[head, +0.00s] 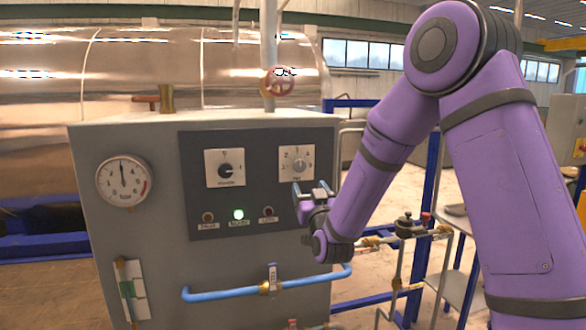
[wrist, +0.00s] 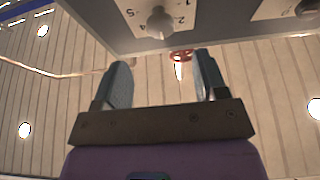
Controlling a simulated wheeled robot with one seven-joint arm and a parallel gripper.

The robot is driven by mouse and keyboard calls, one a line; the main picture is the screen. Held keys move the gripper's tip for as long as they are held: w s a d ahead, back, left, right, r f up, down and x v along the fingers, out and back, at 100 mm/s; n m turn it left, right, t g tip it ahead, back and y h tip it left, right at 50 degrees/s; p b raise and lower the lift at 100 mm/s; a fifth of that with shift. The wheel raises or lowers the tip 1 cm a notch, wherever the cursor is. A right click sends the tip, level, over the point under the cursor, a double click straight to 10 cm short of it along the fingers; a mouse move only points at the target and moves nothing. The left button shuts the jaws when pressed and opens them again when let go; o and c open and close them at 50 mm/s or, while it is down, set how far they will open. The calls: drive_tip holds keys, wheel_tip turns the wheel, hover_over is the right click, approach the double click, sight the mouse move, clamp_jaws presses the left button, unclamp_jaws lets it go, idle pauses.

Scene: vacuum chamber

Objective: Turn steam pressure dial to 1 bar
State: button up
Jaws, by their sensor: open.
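The steam pressure dial (head: 297,164) is a light square plate with numbers and a grey knob, at the right of the dark panel (head: 262,207). Its label is too small to read surely. In the wrist view its knob (wrist: 160,23) shows at the top, beyond the fingertips, with numbers around it. My gripper (head: 311,187) is just below the dial in the head view. In the wrist view my gripper (wrist: 161,72) is open, its two fingers apart with nothing between them. The fingers appear clear of the knob. The exact knob setting cannot be told.
A second dial (head: 226,171) with a black knob is to the left. Below are several lamps, the middle one (head: 238,214) lit green. A round gauge (head: 123,181) is on the left. A blue pipe (head: 225,294) crosses below, and a red handwheel (head: 277,83) stands above the cabinet.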

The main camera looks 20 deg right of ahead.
sight(300, 168)
drive_tip(key=x, duration=1)
drive_tip(key=shift+w+r, duration=0.2)
drive_tip(key=c, duration=0.9)
